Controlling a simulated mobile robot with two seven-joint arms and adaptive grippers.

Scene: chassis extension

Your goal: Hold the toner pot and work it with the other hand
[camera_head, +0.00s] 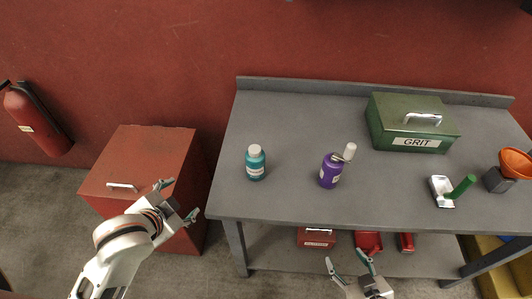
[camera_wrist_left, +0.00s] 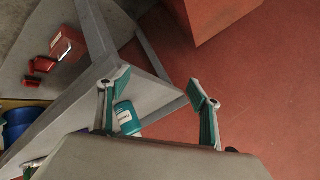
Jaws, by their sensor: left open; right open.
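Two bottles stand upright on the grey workbench (camera_head: 300,120); their labels are too small to read, so I cannot tell which is the toner pot. One is a teal bottle (camera_head: 255,164) with a white cap, at the left. The other is a purple bottle (camera_head: 330,172) with a pale top, near the middle. My left gripper (camera_head: 179,199) is open and empty, left of the bench and over the red cabinet's right side. In the left wrist view the teal bottle (camera_wrist_left: 128,119) shows beyond the left finger. My right gripper (camera_head: 346,258) is open and empty, before the bench's front edge.
A green GRIT box (camera_head: 411,130) stands at the back right. A white item with a green handle (camera_head: 447,191) and an orange funnel (camera_head: 515,163) are further right. The red cabinet (camera_head: 143,160) stands left of the bench.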

